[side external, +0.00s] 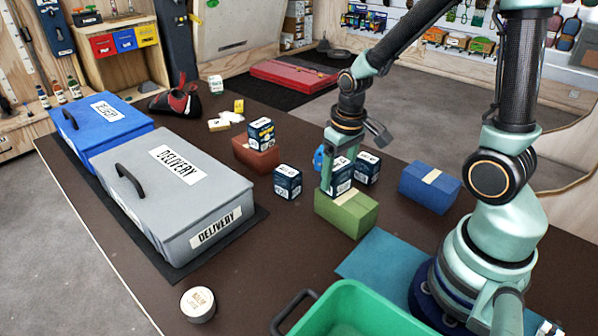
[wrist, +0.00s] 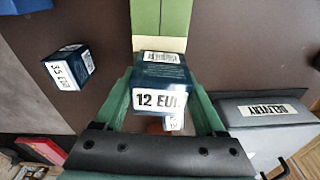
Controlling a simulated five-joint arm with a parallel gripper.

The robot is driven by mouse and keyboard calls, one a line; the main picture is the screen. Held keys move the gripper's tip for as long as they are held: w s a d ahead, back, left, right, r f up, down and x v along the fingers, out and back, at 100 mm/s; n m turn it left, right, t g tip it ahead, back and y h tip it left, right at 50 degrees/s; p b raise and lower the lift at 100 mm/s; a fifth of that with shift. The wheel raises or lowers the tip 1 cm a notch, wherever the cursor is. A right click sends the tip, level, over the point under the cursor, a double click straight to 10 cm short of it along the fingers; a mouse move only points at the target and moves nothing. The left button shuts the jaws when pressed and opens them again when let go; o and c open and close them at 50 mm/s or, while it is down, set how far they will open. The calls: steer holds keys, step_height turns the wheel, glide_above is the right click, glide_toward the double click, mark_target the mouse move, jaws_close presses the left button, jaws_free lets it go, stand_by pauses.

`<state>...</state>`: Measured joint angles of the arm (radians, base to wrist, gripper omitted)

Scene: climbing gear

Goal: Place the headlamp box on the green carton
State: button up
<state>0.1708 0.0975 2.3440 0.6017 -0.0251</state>
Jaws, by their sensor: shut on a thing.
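My gripper (side external: 334,174) is shut on a dark navy headlamp box (side external: 343,178) with white labels. In the wrist view the held box (wrist: 160,98) shows a "12 EUR" label between the two green fingers. The green carton (side external: 352,218), with a pale tape strip, stands on the table. The held box is at the carton's rear left part in the side view; I cannot tell whether it touches the top. The carton (wrist: 146,18) also shows just beyond the box in the wrist view.
Similar navy boxes stand on the table (side external: 288,182) (side external: 367,168), and another navy box (side external: 262,132) is on a red-brown carton (side external: 256,157). A blue carton (side external: 430,187) is at right. A grey delivery box (side external: 185,200) stands left, a green bin (side external: 355,308) in front.

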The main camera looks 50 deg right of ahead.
mark_target(342, 167)
steer(key=shift+f, duration=0.15)
steer(key=o, duration=1.4)
steer(key=shift+o, duration=0.2)
steer(key=shift+r, duration=0.2)
steer(key=r, duration=0.8)
steer(key=s+r, duration=0.1)
steer(key=r, duration=0.2)
steer(key=shift+a+r, duration=0.1)
steer(key=shift+r, duration=0.3)
steer(key=shift+s+a+r, duration=0.1)
steer(key=shift+a+r, duration=0.1)
steer(key=shift+r, duration=0.05)
steer(key=s+a+r+n+t, duration=0.1)
steer(key=s+a+r+t, duration=0.1)
steer(key=a+r+t, duration=0.1)
steer(key=shift+a+r+n+t, duration=0.35)
steer(key=shift+a+t, duration=0.35)
steer(key=shift+a, duration=0.25)
